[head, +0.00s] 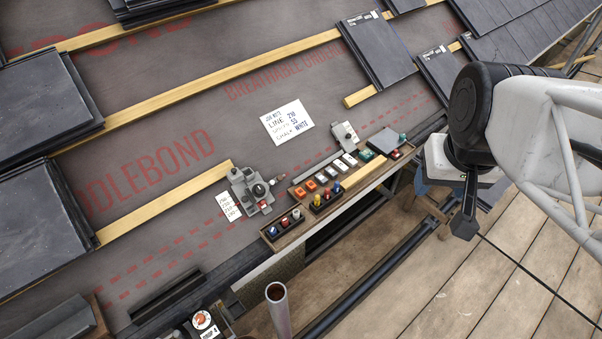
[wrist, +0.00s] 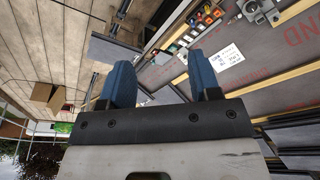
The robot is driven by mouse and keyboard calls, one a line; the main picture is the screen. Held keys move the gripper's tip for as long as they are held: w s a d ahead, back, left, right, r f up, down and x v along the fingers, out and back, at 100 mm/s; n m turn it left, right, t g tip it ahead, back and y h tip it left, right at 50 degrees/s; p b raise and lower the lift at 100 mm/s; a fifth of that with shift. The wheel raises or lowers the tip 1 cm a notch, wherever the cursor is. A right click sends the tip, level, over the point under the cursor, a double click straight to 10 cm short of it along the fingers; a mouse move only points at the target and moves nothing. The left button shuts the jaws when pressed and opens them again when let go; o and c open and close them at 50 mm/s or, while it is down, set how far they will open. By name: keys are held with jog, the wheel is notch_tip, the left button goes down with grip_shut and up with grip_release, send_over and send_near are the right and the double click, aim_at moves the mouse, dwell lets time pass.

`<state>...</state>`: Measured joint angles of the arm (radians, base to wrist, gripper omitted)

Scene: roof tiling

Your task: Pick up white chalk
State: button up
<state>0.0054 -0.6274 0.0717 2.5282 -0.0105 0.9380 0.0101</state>
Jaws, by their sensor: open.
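A wooden tray (head: 352,181) on the roof's lower edge holds small coloured pieces in rows. Several small white pieces (head: 336,170) lie in its upper row, between orange pieces (head: 305,188) and a green one (head: 367,155). Another pale-topped piece (head: 296,214) stands at the left end beside a blue and a red one. I cannot tell which of these is the white chalk. My gripper (wrist: 163,82) is open and empty, its two blue fingers apart. The tray also shows in the wrist view, beyond the fingers.
A white note (head: 287,121) reading "CHALK WHITE" lies above the tray. A grey device (head: 251,190) stands left of it, and a dark slab (head: 383,141) lies at its right end. Slate stacks (head: 376,50) and wooden battens (head: 200,90) cover the roof. Plank decking (head: 480,285) lies below.

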jog(key=w+a+f+n, duration=0.2)
jog(key=w+f, duration=0.1)
jog(key=w, duration=0.3)
jog(key=w+a+f+n, duration=0.3)
jog(key=w, duration=0.4)
jog(key=n+g, duration=0.3)
jog(key=n, duration=1)
send_over(296, 212)
jog(key=f, duration=4)
jog(key=shift+d+f, duration=0.25)
jog(key=shift+f, duration=0.1)
jog(key=shift+a+f, duration=0.2)
jog(key=shift+f, duration=0.25)
jog(key=shift+f, duration=1.25)
jog(key=shift+f, duration=0.15)
